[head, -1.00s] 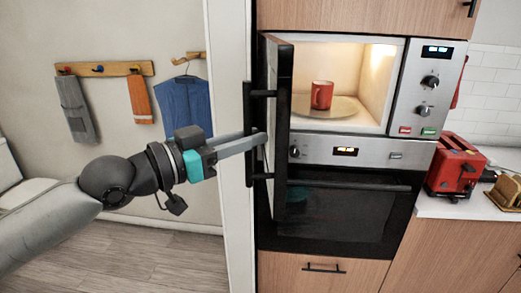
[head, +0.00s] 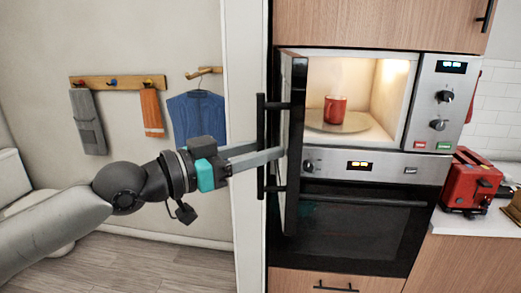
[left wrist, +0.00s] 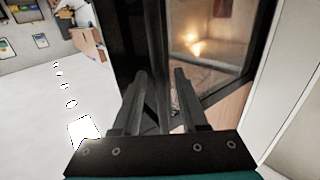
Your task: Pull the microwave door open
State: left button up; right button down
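The microwave (head: 428,105) is built into a tall cabinet and lit inside. Its dark door (head: 294,140) stands swung wide open at the left side of the cavity, nearly edge-on to me. The door's long black vertical handle (head: 261,120) faces left. My left gripper (head: 283,153) reaches in from the left, its fingers across the handle's middle with the tips near the door. In the left wrist view my left gripper (left wrist: 161,78) shows its fingers apart, with dark door parts between and beyond them. I cannot tell whether they touch the handle. My right gripper is not in view.
A red mug (head: 335,109) stands on the plate (head: 350,124) inside the microwave. An oven (head: 355,225) sits below. A red toaster (head: 470,180) is on the counter at right. A white wall edge (head: 247,60) stands close left of the cabinet; floor is free at lower left.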

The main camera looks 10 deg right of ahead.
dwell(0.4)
pick_arm(q)
jog(key=shift+b+v, duration=3.55)
jog(key=shift+v, duration=4.05)
